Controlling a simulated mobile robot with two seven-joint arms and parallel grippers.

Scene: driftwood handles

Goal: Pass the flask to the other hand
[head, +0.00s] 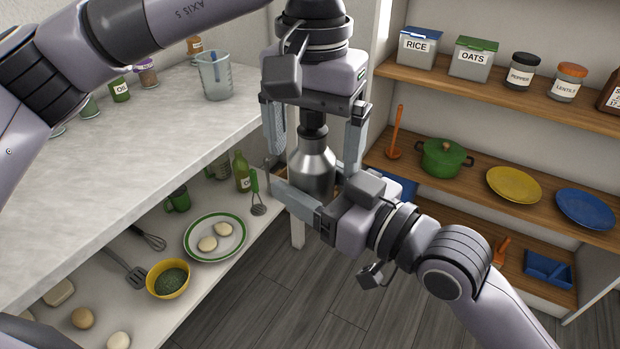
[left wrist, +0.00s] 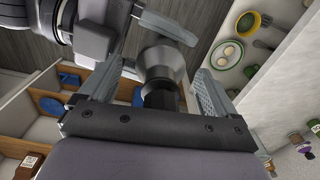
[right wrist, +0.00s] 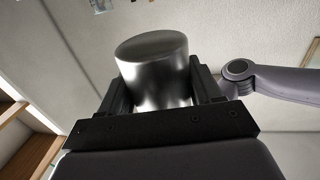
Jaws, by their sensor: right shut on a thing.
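The flask (head: 313,168) is a shiny steel bottle with a dark neck and cap, held upright in the air in front of the shelves. My right gripper (head: 322,178) comes in from the lower right and is shut on the flask's body. The right wrist view shows the steel body (right wrist: 153,72) between its fingers. My left gripper (head: 315,142) points down from above. Its fingers are wide apart, one on each side of the dark cap, with gaps. The left wrist view shows the cap and shoulder (left wrist: 163,68) between the open fingers.
A pale counter (head: 130,150) with a measuring jug (head: 215,75) is at left; a lower shelf holds a plate (head: 215,237) and yellow bowl (head: 168,279). Wooden shelves at right hold canisters, a green pot (head: 444,158) and plates. Open floor lies below.

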